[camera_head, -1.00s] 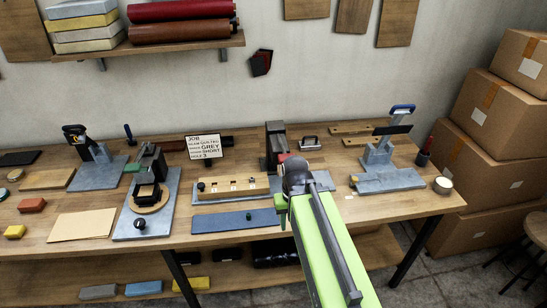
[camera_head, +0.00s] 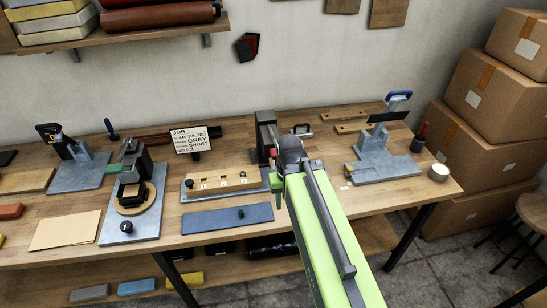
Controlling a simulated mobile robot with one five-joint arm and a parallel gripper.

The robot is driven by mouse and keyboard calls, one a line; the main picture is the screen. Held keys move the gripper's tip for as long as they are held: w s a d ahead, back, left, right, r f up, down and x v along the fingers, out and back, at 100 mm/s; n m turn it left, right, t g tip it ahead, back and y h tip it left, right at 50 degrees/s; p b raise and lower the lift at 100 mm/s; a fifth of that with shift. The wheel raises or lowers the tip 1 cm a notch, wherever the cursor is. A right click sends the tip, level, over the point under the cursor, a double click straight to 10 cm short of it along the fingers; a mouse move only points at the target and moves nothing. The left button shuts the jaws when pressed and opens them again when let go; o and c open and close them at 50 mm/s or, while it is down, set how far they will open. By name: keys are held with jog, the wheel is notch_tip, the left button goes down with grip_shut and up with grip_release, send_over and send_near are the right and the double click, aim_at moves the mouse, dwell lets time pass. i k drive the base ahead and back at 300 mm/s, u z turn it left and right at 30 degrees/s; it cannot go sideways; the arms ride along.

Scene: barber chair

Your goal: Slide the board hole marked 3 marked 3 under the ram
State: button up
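The wooden board (camera_head: 247,180) lies on a grey metal base (camera_head: 200,196) in the middle of the workbench. It has a row of small holes with light marks; the numbers are too small to read, so I cannot tell which hole is 3. A dark upright press (camera_head: 266,135), apparently holding the ram, stands at the right end of the board; its lower part is partly hidden by my arm. My green arm reaches in from the bottom right.
A job card (camera_head: 192,141) reads grey, short, hole 3. A blue-grey plate (camera_head: 227,217) lies in front of the board. A round-based press (camera_head: 130,200) stands left, and another grey tool (camera_head: 378,158) stands right. Cardboard boxes (camera_head: 490,130) are stacked beyond the bench.

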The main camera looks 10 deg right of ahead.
aim_at(214, 185)
jog(key=z, duration=1.2)
jog(key=k, duration=0.1)
jog(key=u, duration=2.9)
jog(key=i, duration=0.5)
jog(key=u, duration=0.35)
jog(key=k, duration=0.85)
jog(key=z, duration=0.2)
jog(key=i, duration=0.85)
jog(key=u, duration=0.05)
